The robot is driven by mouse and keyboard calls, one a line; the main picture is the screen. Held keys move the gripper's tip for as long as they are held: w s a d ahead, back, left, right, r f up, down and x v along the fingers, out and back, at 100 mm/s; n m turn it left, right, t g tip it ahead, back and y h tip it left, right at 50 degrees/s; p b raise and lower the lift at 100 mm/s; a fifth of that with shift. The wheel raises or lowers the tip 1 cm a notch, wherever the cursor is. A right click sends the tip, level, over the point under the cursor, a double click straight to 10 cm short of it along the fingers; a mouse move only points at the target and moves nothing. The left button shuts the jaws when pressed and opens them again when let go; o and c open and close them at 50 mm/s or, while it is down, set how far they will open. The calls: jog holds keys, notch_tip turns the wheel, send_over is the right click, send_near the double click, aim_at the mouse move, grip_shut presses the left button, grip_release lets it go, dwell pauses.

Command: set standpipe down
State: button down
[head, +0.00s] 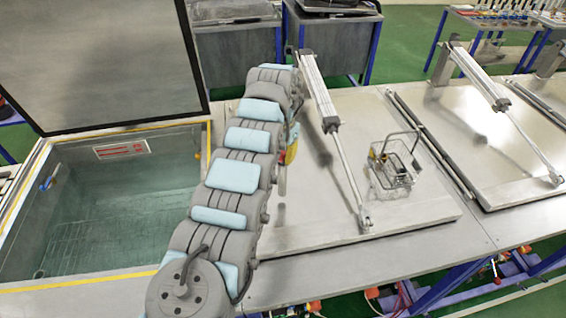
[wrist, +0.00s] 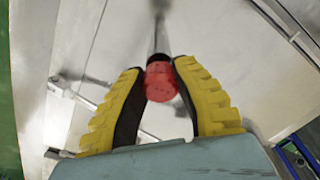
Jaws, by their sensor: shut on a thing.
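The standpipe (wrist: 160,84) shows in the wrist view as a red end with a thin grey pipe running away from it towards the pale metal surface. My gripper (wrist: 158,74) has two yellow-backed fingers with black pads, shut on the red end from both sides. A dark shadow lies by the pipe's far end; I cannot tell whether that end touches the surface. In the head view my arm hides most of the gripper; only a small yellow and red part (head: 289,152) shows at the arm's right side, over the closed middle lid (head: 410,205).
An open tank (head: 120,205) of greenish water is at left, its lid (head: 95,60) raised. A wire basket (head: 393,170) with small items stands on the closed lid. A pneumatic cylinder (head: 318,90) slants down to that lid between my arm and the basket.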

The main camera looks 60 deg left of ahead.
jog(key=shift+w+f+p, duration=0.1)
jog(key=shift+f+p, duration=0.35)
jog(key=shift+f, duration=1.15)
jog(key=c, duration=0.8)
grip_release()
jog(key=shift+f, duration=0.1)
jog(key=shift+c, duration=0.2)
notch_tip(320, 180, up, 12)
jog(key=shift+r+b, duration=0.1)
jog(key=shift+b, duration=0.95)
